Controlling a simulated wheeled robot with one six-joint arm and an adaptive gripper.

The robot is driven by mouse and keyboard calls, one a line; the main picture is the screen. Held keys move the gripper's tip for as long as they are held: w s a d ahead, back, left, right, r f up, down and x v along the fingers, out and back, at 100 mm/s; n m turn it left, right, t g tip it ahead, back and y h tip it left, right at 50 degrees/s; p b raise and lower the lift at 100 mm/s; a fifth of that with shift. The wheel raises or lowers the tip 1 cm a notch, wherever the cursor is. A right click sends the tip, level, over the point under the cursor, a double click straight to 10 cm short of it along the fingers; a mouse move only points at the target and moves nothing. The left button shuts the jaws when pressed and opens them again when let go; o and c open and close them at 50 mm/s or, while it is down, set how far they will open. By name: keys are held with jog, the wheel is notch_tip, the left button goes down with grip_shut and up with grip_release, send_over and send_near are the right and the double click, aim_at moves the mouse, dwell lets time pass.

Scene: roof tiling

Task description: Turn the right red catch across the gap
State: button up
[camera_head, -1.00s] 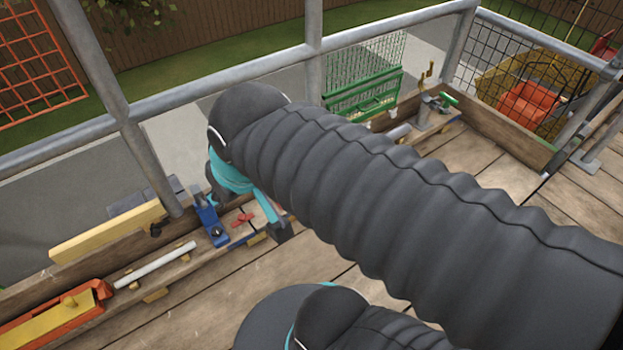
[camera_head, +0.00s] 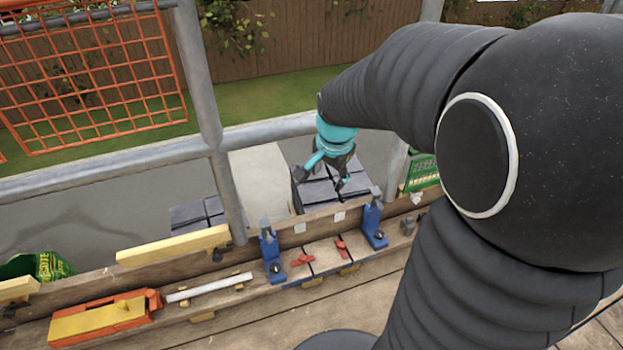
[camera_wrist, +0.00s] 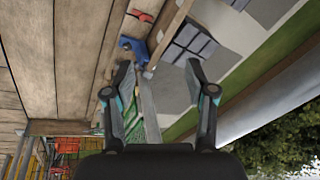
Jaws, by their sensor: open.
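Two red catches lie on the wooden ledge between two blue clamps, the left catch (camera_head: 302,259) and the right catch (camera_head: 341,244). Each is beside a dark line across the boards. The right blue clamp (camera_head: 375,226) stands just right of the right catch. My gripper (camera_head: 323,178) is open and empty, pointing down, above and beyond the ledge in the head view. In the wrist view my gripper (camera_wrist: 159,76) shows spread fingers with nothing between them. A red catch (camera_wrist: 140,15) and a blue clamp (camera_wrist: 131,46) show there beyond the left finger; I cannot tell which catch.
The left blue clamp (camera_head: 271,256), a white tube (camera_head: 208,287) and an orange-yellow tool (camera_head: 100,318) lie along the ledge. A grey guard rail (camera_head: 120,156) runs behind it, with an upright post (camera_head: 205,90). Dark stacked slabs (camera_head: 318,190) sit below, beyond the edge.

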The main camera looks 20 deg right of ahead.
jog(key=w+d+f+m+g, duration=0.1)
jog(key=w+d+f+m, duration=0.25)
jog(key=f, duration=0.35)
jog(key=w+d+f+m+g, duration=0.1)
jog(key=w+d+f+m, duration=0.1)
jog(key=w+f+m, duration=0.4)
jog(key=m+g, duration=0.1)
jog(key=m, duration=0.5)
send_over(342, 245)
notch_tip(342, 245, down, 20)
jog(key=shift+n, duration=0.25)
notch_tip(342, 245, down, 13)
jog(key=shift+w+r, duration=0.1)
grip_shut()
